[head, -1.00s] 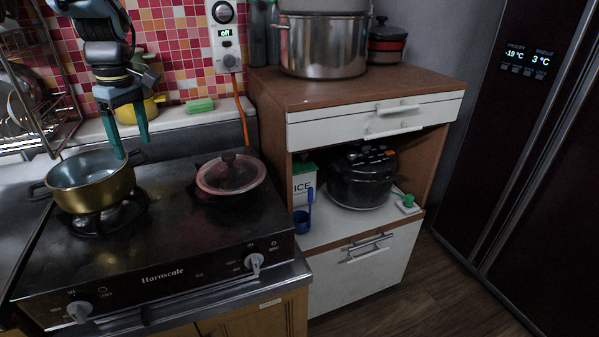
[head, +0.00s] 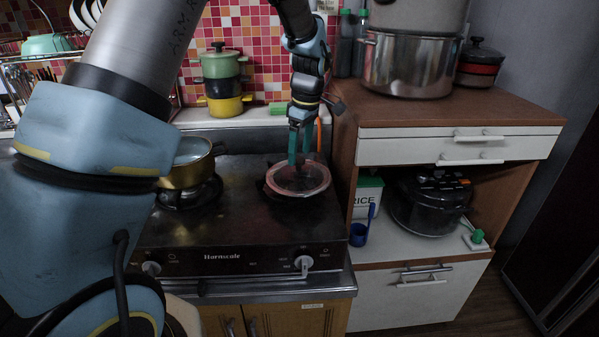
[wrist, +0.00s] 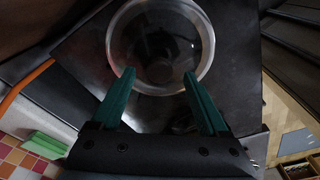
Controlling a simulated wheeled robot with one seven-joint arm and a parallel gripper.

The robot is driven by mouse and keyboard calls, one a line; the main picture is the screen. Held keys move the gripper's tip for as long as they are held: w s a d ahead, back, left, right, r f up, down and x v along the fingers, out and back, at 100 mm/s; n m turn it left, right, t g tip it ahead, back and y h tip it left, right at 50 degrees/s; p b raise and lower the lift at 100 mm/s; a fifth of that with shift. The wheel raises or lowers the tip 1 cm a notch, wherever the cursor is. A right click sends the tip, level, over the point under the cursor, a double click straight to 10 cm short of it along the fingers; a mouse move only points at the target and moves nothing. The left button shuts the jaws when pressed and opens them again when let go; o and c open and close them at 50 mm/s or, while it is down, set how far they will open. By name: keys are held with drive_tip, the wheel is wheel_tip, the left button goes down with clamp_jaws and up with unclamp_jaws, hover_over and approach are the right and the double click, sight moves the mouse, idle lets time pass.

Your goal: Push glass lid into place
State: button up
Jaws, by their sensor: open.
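The glass lid (head: 298,181) is a clear disc with a pale rim, over the right burner of the stove. It also shows in the wrist view (wrist: 193,22), where its dark knob (wrist: 158,70) lies beyond and between the fingertips. My gripper (head: 299,162) is open, with its two green fingers pointing down at the lid near its knob. In the wrist view the fingertips (wrist: 160,77) overlap the lid's near part. I cannot tell whether they touch it. The dark pan under the lid is mostly hidden.
A brass pot (head: 187,165) stands on the left burner. A wooden cabinet (head: 450,115) stands close on the right, with a steel pot (head: 410,65) on top. A green sponge (head: 277,109) lies behind the stove. The stove's middle (head: 235,200) is clear.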

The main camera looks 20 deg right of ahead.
sight(299, 158)
drive_tip(key=shift+w+a+f+p, duration=0.15)
drive_tip(key=shift+f+p, duration=0.35)
drive_tip(key=shift+f, duration=1.2)
clamp_jaws()
